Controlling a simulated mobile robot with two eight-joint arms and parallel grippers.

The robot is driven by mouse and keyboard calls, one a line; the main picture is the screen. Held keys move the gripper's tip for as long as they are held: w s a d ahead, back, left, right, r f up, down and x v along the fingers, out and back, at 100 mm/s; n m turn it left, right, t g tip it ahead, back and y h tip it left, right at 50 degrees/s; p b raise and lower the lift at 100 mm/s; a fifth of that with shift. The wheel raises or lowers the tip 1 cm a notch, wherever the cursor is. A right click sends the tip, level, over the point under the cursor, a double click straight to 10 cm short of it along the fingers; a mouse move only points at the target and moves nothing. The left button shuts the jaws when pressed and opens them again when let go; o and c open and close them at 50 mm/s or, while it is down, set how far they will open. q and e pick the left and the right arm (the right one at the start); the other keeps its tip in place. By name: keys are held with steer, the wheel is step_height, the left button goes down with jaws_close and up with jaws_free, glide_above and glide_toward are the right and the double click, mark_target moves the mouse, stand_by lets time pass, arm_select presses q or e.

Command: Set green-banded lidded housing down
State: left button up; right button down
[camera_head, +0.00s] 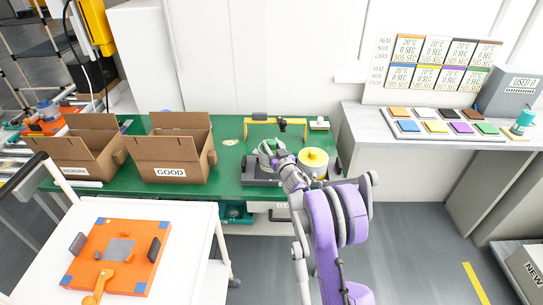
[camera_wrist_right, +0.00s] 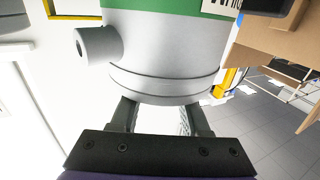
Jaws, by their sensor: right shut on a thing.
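The green-banded lidded housing (camera_wrist_right: 165,55) is a grey cylinder with a green band, a white label and a short side port. It fills the upper middle of the right wrist view. My right gripper (camera_wrist_right: 158,118) is shut on its lower part, as seen in that view. In the head view the housing (camera_head: 267,148) shows small and partly hidden at the end of my purple right arm, over the green bench (camera_head: 228,130). I cannot tell whether it touches the surface beneath. My left gripper is not in view.
A yellow round part (camera_head: 314,158) stands just right of the housing, with a yellow frame (camera_head: 262,121) behind. Two cardboard boxes, one marked GOOD (camera_head: 185,158), stand left. An orange panel (camera_head: 140,240) lies on a white cart. Colored tiles (camera_head: 434,127) lie on the right counter.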

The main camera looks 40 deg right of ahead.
steer(key=shift+f, duration=2.1)
steer(key=shift+f, duration=0.1)
steer(key=shift+c, duration=1.9)
jaws_free()
